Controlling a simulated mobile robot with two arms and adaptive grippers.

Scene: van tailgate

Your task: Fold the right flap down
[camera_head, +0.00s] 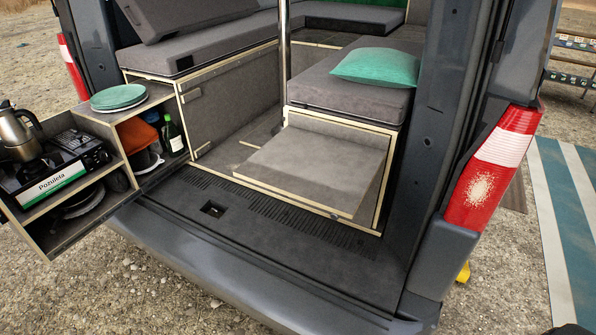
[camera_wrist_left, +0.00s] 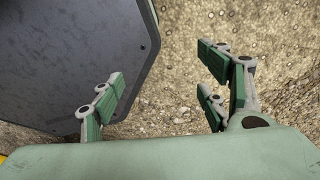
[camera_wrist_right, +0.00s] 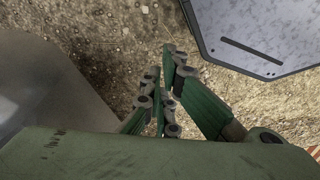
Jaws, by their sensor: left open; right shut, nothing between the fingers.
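The right flap (camera_head: 318,165) is a grey carpeted panel with a pale wooden edge, at the front of the right bench (camera_head: 350,95) in the head view. It juts out from the bench front toward the van's rear sill, roughly level or slightly tilted; I cannot tell exactly. Its front edge looks raised a little above the floor. My left gripper (camera_wrist_left: 160,95) is open and empty over gravel in the left wrist view. My right gripper (camera_wrist_right: 166,88) is shut with nothing in it, over gravel in the right wrist view. Neither gripper shows near the flap.
A pull-out kitchen unit (camera_head: 107,119) with stove and kettle stands at the left. A metal post (camera_head: 284,60) rises beside the right bench. A green pillow (camera_head: 376,67) lies on that bench. The van's rear sill (camera_head: 270,235) is clear.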

